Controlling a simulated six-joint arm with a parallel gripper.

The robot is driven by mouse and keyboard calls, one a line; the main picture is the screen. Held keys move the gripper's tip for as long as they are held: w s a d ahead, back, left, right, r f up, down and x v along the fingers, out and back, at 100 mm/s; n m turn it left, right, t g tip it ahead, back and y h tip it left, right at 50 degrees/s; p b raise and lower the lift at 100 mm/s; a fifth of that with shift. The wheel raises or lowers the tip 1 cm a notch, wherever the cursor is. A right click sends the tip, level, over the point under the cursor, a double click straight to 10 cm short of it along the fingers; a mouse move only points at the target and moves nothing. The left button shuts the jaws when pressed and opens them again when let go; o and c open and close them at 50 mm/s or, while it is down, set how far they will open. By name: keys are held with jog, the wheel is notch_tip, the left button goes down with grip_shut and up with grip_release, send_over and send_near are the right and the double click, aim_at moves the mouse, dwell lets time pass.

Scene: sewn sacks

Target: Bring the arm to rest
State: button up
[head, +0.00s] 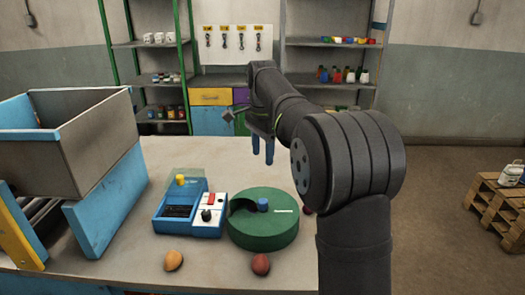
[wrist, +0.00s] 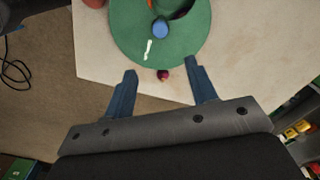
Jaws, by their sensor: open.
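My gripper (head: 262,150) hangs above the table behind the green round container, with its two blue fingers pointing down. In the wrist view my gripper (wrist: 160,78) is open, its blue fingers wide apart with nothing held between them. My dark arm reaches up from the lower right and bends over the right side of the table. The green round container (head: 272,232) stands on the table (head: 215,265) with a blue knob (head: 263,204) on top. In the wrist view the green container (wrist: 130,30) lies beyond the fingertips, apart from them.
A blue device (head: 180,212) with a yellow knob and a white control box (head: 208,215) stand left of the green container. An orange-brown ball (head: 173,260) and a red-brown ball (head: 260,264) lie in front. A large blue-grey bin (head: 85,140) fills the left. Shelves stand behind.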

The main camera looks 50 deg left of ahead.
aim_at(263, 201)
jog(key=shift+f, duration=0.15)
dwell(0.4)
notch_tip(263, 201, down, 17)
jog(key=shift+f, duration=0.1)
dwell(0.5)
notch_tip(263, 201, up, 17)
notch_tip(263, 201, down, 17)
jog(key=shift+f, duration=0.1)
jog(key=n, duration=0.5)
jog(key=shift+n, duration=2)
